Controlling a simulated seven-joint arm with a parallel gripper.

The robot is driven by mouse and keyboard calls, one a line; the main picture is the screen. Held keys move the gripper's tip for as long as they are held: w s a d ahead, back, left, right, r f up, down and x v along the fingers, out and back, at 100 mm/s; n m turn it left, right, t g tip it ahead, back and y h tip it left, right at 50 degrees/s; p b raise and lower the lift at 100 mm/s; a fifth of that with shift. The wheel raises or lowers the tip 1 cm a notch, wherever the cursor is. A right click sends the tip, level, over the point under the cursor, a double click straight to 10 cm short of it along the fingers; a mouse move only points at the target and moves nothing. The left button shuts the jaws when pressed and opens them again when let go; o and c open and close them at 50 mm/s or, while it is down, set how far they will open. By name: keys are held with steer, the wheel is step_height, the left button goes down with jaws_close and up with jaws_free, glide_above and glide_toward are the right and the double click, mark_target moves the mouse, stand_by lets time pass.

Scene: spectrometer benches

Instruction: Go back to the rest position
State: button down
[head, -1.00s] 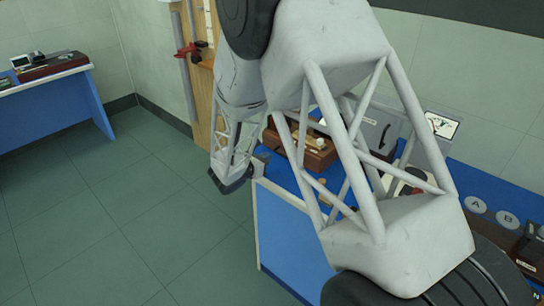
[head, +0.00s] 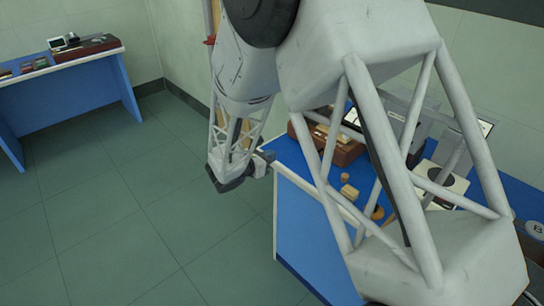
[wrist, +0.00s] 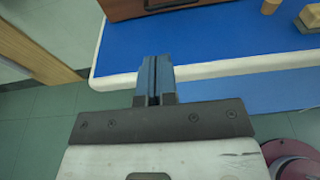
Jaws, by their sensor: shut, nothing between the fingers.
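My gripper (wrist: 155,65) is shut and empty, its two blue-grey fingers pressed together in the wrist view. Its tips show against the white front edge of the blue bench (wrist: 215,45), and I cannot tell their height above it. In the head view my gripper (head: 264,161) hangs at the bench's left end, pointing toward the bench. My own arm links cover much of the bench there.
A brown wooden box (head: 343,154) stands on the bench; its base also shows in the wrist view (wrist: 150,7). Small wooden pieces (head: 349,191) lie near the front edge. Another blue bench (head: 75,80) stands far left. Open green floor (head: 95,200) lies between.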

stand_by(0.4)
steer(key=s+d+r+m+g+y, duration=0.1)
steer(key=s+d+r+m+g, duration=0.4)
steer(key=s+d+r+m, duration=0.4)
steer(key=s+d+r+m+g+y, duration=0.1)
steer(key=s+d+r+m+g, duration=0.5)
steer(key=d, duration=0.5)
steer(key=s+r+m+t+y, duration=0.1)
steer(key=s+r+m+y, duration=0.1)
steer(key=s, duration=0.6)
steer(key=s+d+r+m+y, duration=0.1)
steer(key=s+r+m+y, duration=0.1)
steer(key=s+m+y, duration=0.2)
steer(key=s+d+r+m+t+y, duration=0.1)
steer(key=s+r+m+y, duration=0.1)
steer(key=s+m, duration=0.4)
steer(key=shift+s+d+r+t+y, duration=0.15)
steer(key=shift+s+d+t+y, duration=0.25)
steer(key=shift+s, duration=2.4)
steer(key=shift+a, duration=0.15)
